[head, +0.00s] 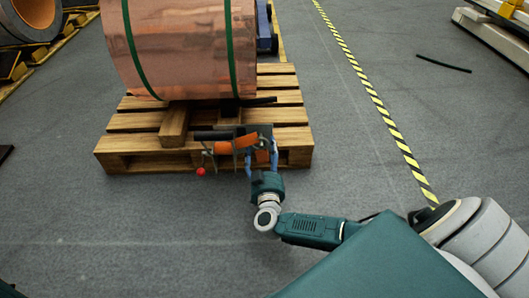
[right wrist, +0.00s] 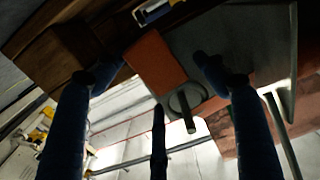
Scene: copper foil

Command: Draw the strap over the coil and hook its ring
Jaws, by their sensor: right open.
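The copper coil (head: 180,45) lies on a wooden pallet, with green bands around it. The orange strap (head: 232,144) shows at the pallet's front edge, beside a dark plate. My right gripper (head: 261,158) is at the strap's right end, its blue fingers apart. In the right wrist view the orange strap (right wrist: 154,63) lies between and beyond the open fingers. A grey round part with a protruding pin (right wrist: 186,108), possibly the ring, is below the strap's end there. I cannot tell whether the fingers touch anything. My left gripper is not in view.
The wooden pallet (head: 125,143) carries the coil, with a wooden block (head: 174,127) at its front. A small red ball (head: 200,171) shows left of the strap. Yellow-black floor tape (head: 370,90) runs at the right. The grey floor in front is clear.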

